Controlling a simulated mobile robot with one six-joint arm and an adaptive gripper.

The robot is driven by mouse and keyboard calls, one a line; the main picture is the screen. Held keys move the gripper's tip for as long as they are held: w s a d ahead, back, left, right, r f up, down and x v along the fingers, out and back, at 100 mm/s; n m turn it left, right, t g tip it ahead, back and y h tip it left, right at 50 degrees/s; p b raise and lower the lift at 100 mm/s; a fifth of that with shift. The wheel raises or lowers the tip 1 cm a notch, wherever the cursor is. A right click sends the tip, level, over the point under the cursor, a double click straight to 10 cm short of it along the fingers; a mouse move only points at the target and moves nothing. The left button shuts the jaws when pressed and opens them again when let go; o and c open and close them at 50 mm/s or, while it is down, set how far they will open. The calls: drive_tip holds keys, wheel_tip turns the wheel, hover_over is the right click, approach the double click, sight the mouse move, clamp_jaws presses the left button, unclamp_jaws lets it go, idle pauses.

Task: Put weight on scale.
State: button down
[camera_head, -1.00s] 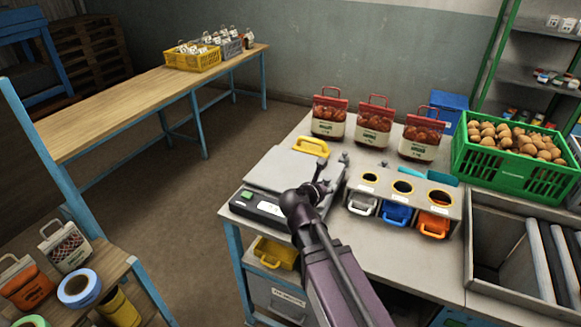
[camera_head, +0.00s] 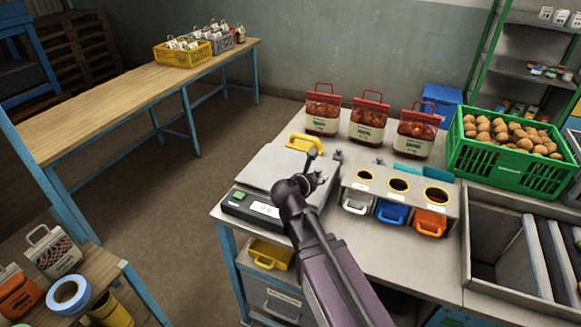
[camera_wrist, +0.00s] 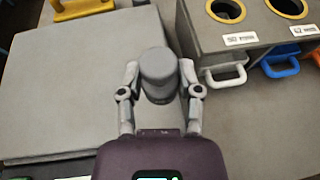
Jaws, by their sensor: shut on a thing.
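The scale (camera_head: 262,168) is a flat grey plate on a dark base with a small display (camera_head: 265,209) at its front, on the near table. My gripper (camera_head: 313,168) is at the plate's right side, partly hidden by my own wrist in the head view. In the wrist view my gripper (camera_wrist: 160,90) is shut on a grey cylindrical weight (camera_wrist: 158,70), one finger on each side. The scale plate (camera_wrist: 75,90) lies left of and below the weight, whose outline overlaps the plate's right edge. I cannot tell its height above the plate.
A yellow handled item (camera_head: 306,143) lies at the plate's back edge. A small grey piece (camera_head: 338,156) stands right of the plate. The block with round holes (camera_head: 398,190) is close on the right. Red-topped sacks (camera_head: 368,122) stand behind, beside a green crate (camera_head: 510,165).

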drive_tip(key=b, duration=0.1)
hover_over(289, 171)
drive_tip(key=shift+s+d+f, duration=0.35)
drive_tip(key=shift+d+f, duration=0.05)
drive_tip(key=shift+f, duration=0.25)
drive_tip(key=shift+w, duration=0.1)
drive_tip(key=shift+w+a, duration=0.2)
drive_tip(key=shift+w, duration=0.05)
drive_tip(key=shift+w+a+f+b, duration=0.2)
drive_tip(key=shift+f+b, duration=0.4)
drive_tip(key=shift+b, duration=0.05)
drive_tip(key=shift+f+b, duration=1.2)
drive_tip(key=shift+b, duration=0.05)
drive_tip(key=shift+f, duration=0.2)
drive_tip(key=shift+c, duration=1.4)
unclamp_jaws()
drive_tip(key=shift+r, duration=0.2)
